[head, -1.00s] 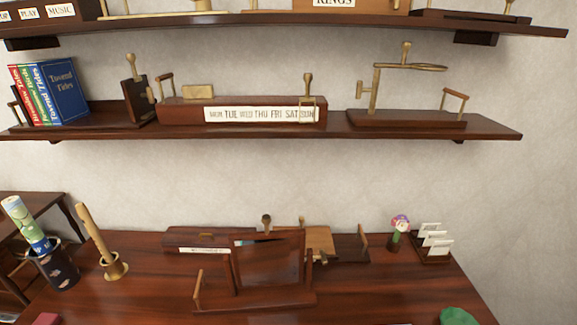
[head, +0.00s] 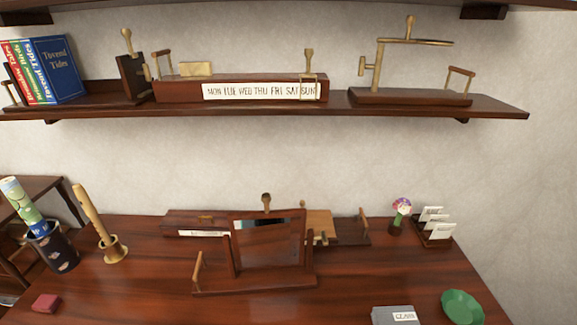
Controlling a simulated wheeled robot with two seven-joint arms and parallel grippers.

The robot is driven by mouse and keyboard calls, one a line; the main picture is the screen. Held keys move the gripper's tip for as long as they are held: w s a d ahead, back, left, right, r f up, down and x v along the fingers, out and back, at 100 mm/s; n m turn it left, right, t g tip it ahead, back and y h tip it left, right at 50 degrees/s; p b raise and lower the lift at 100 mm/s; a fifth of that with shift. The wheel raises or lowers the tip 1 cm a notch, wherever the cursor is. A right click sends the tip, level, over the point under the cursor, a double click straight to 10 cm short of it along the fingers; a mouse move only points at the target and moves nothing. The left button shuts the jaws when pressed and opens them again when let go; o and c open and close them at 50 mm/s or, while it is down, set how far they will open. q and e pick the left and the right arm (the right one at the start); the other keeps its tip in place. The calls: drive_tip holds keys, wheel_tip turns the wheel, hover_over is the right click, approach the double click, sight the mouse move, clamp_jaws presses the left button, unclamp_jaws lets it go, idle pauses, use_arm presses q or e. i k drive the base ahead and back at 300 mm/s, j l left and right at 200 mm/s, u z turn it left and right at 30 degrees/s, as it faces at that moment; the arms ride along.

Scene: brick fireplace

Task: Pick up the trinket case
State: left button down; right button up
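No object is clearly marked as the trinket case. A small red box (head: 46,303) lies at the front left of the dark wooden desk (head: 135,285). A grey box with a white label (head: 395,315) is at the front edge of the picture, cut off below. A long wooden box with a label strip (head: 195,222) stands at the back, partly hidden by the standing mirror (head: 269,240). I cannot tell which of these is the case. Neither of my grippers is in view.
A green dish (head: 462,307) is at the right front. A card holder (head: 435,228), a flower pot (head: 398,215), a brass holder (head: 114,249) and a dark cup of rolled papers (head: 52,250) stand on the desk. A shelf (head: 420,106) hangs above. The front middle is clear.

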sight(47, 303)
drive_tip(key=u, duration=1.9)
drive_tip(key=i+j, duration=0.9)
drive_tip(key=j, duration=0.15)
